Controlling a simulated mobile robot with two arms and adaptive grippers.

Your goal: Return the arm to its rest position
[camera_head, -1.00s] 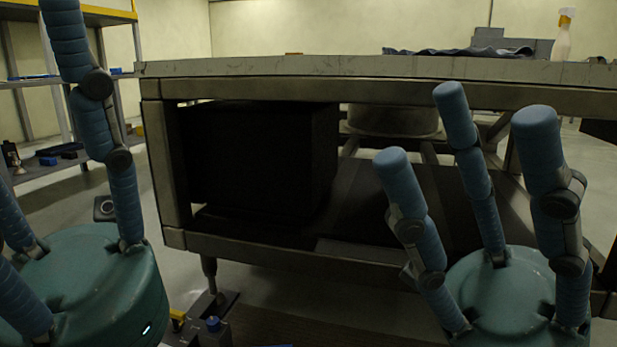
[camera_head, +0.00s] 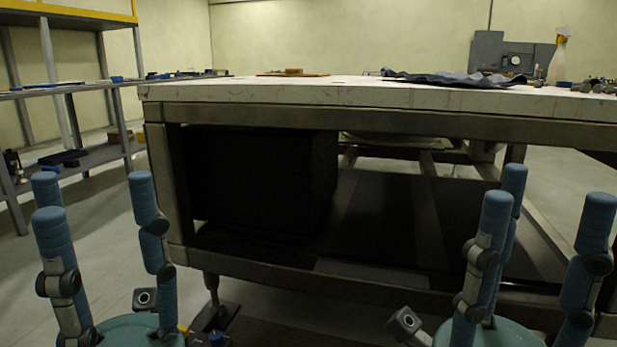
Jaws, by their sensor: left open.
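My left gripper (camera_head: 95,200) is at the lower left, its blue padded fingers pointing up and spread apart, with nothing between them. My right gripper (camera_head: 546,200) is at the lower right, its fingers also up, spread and empty. Both teal palms are partly cut off by the bottom edge. Both grippers appear in front of the workbench (camera_head: 390,121), below its top surface. The fingers overlap its frame in the picture, and I cannot tell how large the gap is.
A dark blue cloth (camera_head: 455,79), a spray bottle (camera_head: 558,58) and a grey fixture (camera_head: 508,54) are on the bench top. A black box (camera_head: 262,180) sits under it. A shelf rack (camera_head: 100,154) stands at the left. Open floor shows between rack and bench.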

